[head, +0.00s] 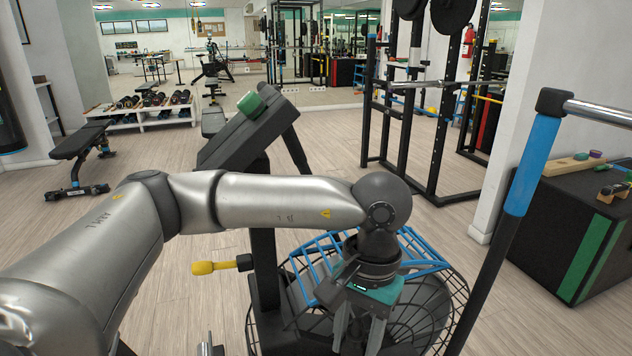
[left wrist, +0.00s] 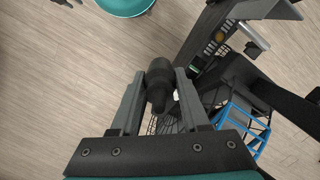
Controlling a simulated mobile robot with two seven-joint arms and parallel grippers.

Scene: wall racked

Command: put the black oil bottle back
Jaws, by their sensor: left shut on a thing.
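The black oil bottle (left wrist: 160,84) is between the two fingers of my left gripper (left wrist: 158,98) in the left wrist view, with its narrow end toward the palm. The gripper is shut on it. In the head view my left gripper (head: 362,325) points down over the round black wire basket (head: 450,298), beside the blue wire rack (head: 312,272). The bottle cannot be made out clearly there. The blue rack also shows at the right of the left wrist view (left wrist: 238,124). My right gripper is not in view.
A tilted black bench (head: 228,138) with a green object (head: 251,104) stands behind my arm. A yellow-ended handle (head: 205,268) sticks out leftward. A blue-and-black post (head: 528,170) rises at right, near a black box (head: 572,225).

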